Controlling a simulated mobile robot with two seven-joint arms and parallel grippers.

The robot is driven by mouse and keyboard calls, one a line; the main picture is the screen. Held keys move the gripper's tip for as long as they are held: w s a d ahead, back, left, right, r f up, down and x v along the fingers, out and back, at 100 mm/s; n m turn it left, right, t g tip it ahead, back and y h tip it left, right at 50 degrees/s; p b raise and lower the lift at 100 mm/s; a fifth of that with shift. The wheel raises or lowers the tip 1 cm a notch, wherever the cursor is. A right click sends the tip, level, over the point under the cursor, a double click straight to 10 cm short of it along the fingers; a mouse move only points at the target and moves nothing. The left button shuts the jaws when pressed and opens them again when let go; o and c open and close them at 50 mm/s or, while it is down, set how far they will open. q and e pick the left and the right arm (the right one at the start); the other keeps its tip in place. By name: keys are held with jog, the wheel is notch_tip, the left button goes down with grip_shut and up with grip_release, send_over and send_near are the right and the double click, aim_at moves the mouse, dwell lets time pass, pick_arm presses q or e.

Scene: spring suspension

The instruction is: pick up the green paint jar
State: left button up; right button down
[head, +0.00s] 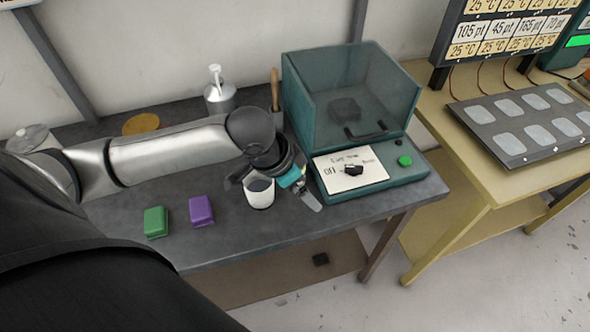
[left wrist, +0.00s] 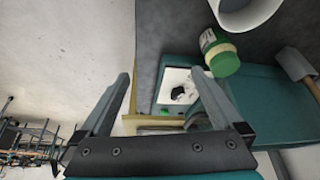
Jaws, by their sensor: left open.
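The green paint jar (left wrist: 225,62) shows in the left wrist view, with a green lid and a pale band, next to a white cup (left wrist: 240,18). I cannot make out the jar in the head view; my gripper may hide it. My left gripper (head: 309,198) is between the white cup (head: 260,197) and the teal box's control panel. In the left wrist view, the gripper (left wrist: 160,76) is open and empty. The jar is beyond its right fingertip, outside the gap between the fingers. My right gripper is not in view.
The teal clear-walled machine (head: 405,185) stands right of my gripper. A green block (head: 155,221) and a purple block (head: 201,210) lie near the dark table's front edge. A pump bottle (head: 219,97) stands behind my arm. A yellow table (head: 440,150) is at right.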

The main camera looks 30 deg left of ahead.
pick_arm(q)
jog(key=w+a+r+n+y, duration=0.1)
jog(key=w+a+r, duration=0.1)
jog(key=a, duration=0.3)
jog(key=w+a+r+n, duration=0.1)
jog(key=a+r, duration=0.2)
jog(key=a, duration=0.1)
jog(key=x, duration=0.4)
jog(key=b+x, duration=0.1)
jog(key=x, duration=0.4)
jog(key=shift+w+a+f, duration=0.15)
jog(key=shift+w+f, duration=0.05)
jog(key=shift+w, duration=0.15)
jog(key=shift+d+b+x, duration=0.15)
jog(key=shift+b+x, duration=0.2)
jog(key=shift+x, duration=1.05)
jog(key=shift+d+b+x, duration=0.1)
jog(key=shift+b+x, duration=0.2)
jog(key=shift+x, duration=1.1)
jog(key=shift+w+r, duration=0.15)
jog(key=shift+w, duration=0.05)
grip_shut()
